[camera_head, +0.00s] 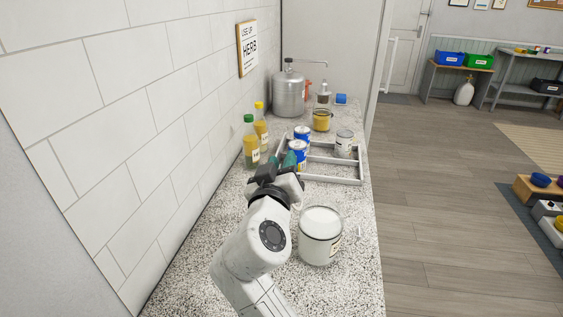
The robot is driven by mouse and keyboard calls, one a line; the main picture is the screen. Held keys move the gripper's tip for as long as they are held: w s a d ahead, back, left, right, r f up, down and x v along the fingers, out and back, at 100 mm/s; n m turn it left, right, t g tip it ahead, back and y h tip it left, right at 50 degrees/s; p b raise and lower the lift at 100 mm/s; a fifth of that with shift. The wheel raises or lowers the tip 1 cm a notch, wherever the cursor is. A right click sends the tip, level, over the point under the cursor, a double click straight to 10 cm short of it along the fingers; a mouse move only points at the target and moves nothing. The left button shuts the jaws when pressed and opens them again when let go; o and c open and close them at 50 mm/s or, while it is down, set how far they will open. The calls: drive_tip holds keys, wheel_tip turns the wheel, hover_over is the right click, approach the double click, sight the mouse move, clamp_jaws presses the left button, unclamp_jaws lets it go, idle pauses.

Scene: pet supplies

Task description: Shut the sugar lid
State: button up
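A clear jar (320,247) with white contents stands upright on the speckled counter, right of my arm. It has a label on its right side, only partly in sight, and I take it to be the sugar jar. I cannot make out its lid clearly; a faint clear shape shows by its right side. My gripper (281,160), dark with teal fingertips, is beyond the jar and to its left, apart from it. Its fingertips look parted, with nothing seen between them, in front of the blue cans.
A grey divided frame (330,180) lies beyond, with blue cans (301,134) and a pale can (344,143). Two bottles (250,146) stand by the tiled wall. The counter's right edge is close to the jar.

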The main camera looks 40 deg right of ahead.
drive_tip(key=shift+c, duration=0.5)
clamp_jaws()
